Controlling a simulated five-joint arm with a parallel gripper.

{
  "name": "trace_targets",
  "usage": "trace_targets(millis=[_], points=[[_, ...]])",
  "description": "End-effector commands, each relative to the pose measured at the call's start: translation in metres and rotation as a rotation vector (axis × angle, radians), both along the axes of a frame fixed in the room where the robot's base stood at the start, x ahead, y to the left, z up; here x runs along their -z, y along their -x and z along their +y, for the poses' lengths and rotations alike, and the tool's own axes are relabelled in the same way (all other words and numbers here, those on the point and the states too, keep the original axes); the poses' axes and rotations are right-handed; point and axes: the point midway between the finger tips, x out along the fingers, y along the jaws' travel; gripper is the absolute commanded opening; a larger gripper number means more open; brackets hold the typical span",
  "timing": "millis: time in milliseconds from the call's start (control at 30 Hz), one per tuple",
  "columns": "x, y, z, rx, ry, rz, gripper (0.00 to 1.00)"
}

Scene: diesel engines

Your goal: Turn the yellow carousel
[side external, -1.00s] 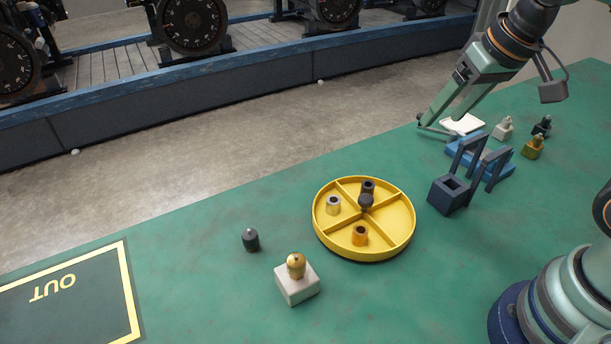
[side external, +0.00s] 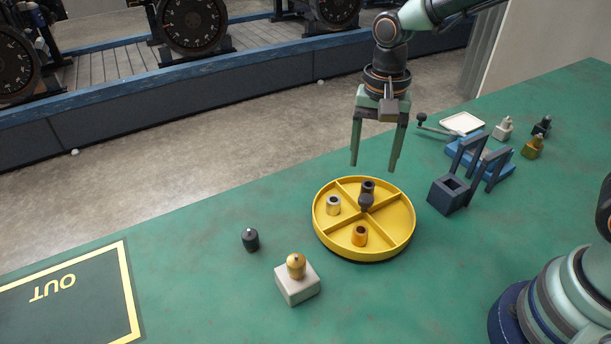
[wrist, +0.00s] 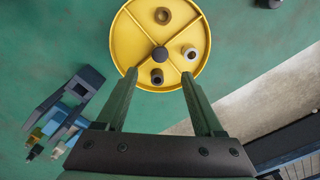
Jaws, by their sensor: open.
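The yellow carousel (side external: 322,232) is a round, shallow tray with dividers and a dark centre knob (side external: 365,202). It sits on the green table and also shows in the wrist view (wrist: 125,42). Three small ring-shaped parts stand in its compartments: a pale one (side external: 333,205), an orange-brown one (side external: 360,236) and a dark one (side external: 368,186). My gripper (side external: 373,168) is open and empty, its fingers pointing down above the carousel's far edge. In the wrist view my gripper (wrist: 160,85) has its fingers apart with the carousel beyond them. No contact shows.
A dark fixture (side external: 452,197) and a blue base (side external: 497,171) stand right of the carousel. A black plug (side external: 250,240) and a pale block (side external: 298,284) with a brass piece stand to its left. Small fittings (side external: 503,129) and a white tray (side external: 462,124) are at the back right.

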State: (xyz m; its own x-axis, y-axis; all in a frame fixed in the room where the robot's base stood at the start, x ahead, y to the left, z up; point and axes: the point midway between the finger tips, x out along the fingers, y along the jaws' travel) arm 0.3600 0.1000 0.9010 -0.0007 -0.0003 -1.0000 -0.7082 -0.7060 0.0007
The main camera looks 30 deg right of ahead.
Motion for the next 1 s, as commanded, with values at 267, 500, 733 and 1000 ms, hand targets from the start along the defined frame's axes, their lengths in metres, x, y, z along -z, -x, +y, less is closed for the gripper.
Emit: trace_targets(millis=[267,500,733,1000], points=[[0.056,0.001,-0.001,-0.001,0.001,0.006,0.69],[0.086,0.0,-0.001,-0.001,0.001,0.002,0.69],[0.093,0.0,-0.001,-0.001,-0.001,-0.001,0.69],[0.093,0.0,0.0,-0.002,0.0,-0.001,0.39]])
